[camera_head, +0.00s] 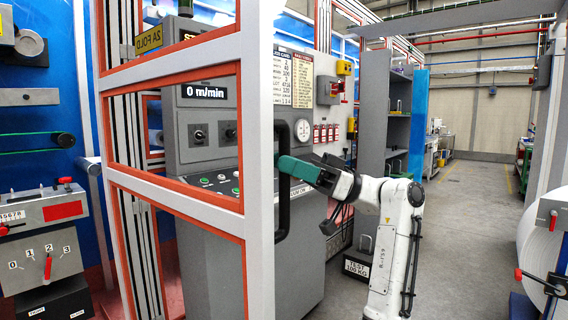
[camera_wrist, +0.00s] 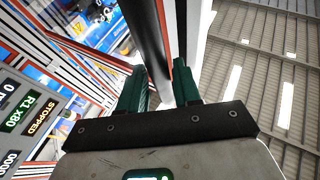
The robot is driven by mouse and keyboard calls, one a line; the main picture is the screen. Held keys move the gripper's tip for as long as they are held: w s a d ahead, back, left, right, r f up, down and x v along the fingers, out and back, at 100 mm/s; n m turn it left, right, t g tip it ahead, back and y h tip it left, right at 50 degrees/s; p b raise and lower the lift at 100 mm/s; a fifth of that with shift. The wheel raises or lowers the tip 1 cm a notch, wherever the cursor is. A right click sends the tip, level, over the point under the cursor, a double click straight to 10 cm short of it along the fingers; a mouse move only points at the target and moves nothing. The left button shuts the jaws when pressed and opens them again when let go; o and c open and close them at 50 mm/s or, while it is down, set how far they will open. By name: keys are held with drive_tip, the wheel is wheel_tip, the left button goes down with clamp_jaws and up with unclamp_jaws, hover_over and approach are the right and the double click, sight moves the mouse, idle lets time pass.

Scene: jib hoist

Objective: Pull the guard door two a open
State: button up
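The guard door (camera_head: 178,70) is a light grey frame with orange trim and clear panes, standing in front of a grey control cabinet. A sign reading "2A FOLD" (camera_head: 149,40) shows at its upper left. A long black upright handle (camera_head: 283,205) is on the door's right post, and it also shows in the wrist view (camera_wrist: 146,40). My gripper (camera_head: 279,161) is at the handle's middle, with a green finger crossing in front of it. In the wrist view the green fingers (camera_wrist: 160,82) stand apart with the handle running between them. Firm contact is not visible.
The cabinet (camera_head: 215,155) behind the door carries knobs, buttons and a "0 m/min" display. A "TEST 100 KG" block (camera_head: 357,266) is on the floor beyond my arm. A white roll (camera_head: 543,235) stands at the right. The aisle floor (camera_head: 460,215) is clear.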

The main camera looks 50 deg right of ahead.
drive_tip(key=v, duration=0.9)
drive_tip(key=shift+d, duration=0.2)
drive_tip(key=shift+s+f, duration=0.1)
